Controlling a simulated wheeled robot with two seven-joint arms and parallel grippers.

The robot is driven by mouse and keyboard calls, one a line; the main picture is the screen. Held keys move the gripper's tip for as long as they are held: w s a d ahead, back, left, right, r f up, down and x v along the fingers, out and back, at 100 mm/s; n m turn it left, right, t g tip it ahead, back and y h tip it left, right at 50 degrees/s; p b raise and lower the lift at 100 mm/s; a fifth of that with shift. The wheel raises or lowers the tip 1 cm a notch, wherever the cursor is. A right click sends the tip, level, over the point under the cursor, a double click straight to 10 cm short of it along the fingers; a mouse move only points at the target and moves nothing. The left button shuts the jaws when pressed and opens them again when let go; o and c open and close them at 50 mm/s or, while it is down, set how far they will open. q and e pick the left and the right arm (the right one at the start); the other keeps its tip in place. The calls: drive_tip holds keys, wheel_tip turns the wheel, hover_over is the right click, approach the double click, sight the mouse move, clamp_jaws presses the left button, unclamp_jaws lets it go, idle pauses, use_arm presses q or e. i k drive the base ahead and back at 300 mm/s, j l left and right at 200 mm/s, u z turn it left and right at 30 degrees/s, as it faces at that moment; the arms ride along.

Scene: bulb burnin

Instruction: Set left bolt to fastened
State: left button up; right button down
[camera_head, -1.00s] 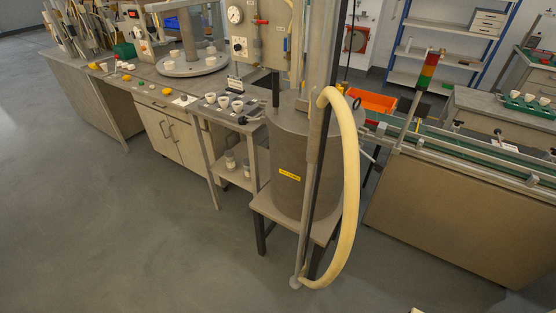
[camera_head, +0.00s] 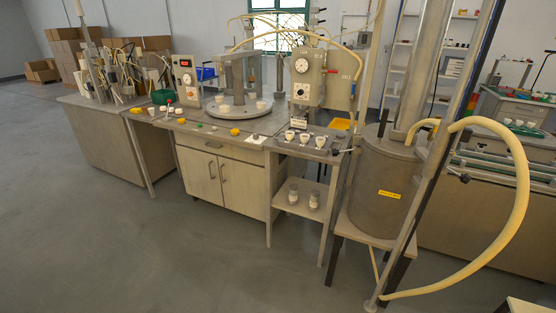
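I cannot make out the left bolt in this view. A grey panel box (camera_head: 308,78) with a round white dial and a red handle stands at the back of the benches, right of centre. A round turntable (camera_head: 238,110) with upright posts is to its left. A smaller control box (camera_head: 186,78) stands further left. A large grey cylindrical tank (camera_head: 376,188) with a yellow label stands on a low stand at the right. Any bolts on these are too small to tell. Neither of my grippers is in view.
A thick cream hose (camera_head: 519,190) loops out from the tank into the floor space at right. A cabinet bench (camera_head: 222,178) and a small shelf stand (camera_head: 297,203) with white cups line the middle. Cardboard boxes (camera_head: 85,45) are at back left. The grey floor (camera_head: 150,255) in front is clear.

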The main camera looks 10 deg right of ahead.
sight(335, 152)
drive_tip(key=j+z, duration=0.3)
drive_tip(key=k+j+z, duration=0.15)
drive_tip(key=j+z, duration=0.15)
drive_tip(key=j, duration=0.15)
drive_tip(key=k+j+z, duration=0.15)
drive_tip(key=j+z, duration=0.15)
drive_tip(key=k+j+z, duration=0.15)
drive_tip(key=j+z, duration=0.15)
drive_tip(key=j+u, duration=0.1)
drive_tip(key=u, duration=0.15)
drive_tip(key=i+l+u, duration=0.25)
drive_tip(key=i+u, duration=0.25)
drive_tip(key=i+l+u, duration=0.45)
drive_tip(key=i+l, duration=0.65)
drive_tip(key=i+u, duration=0.05)
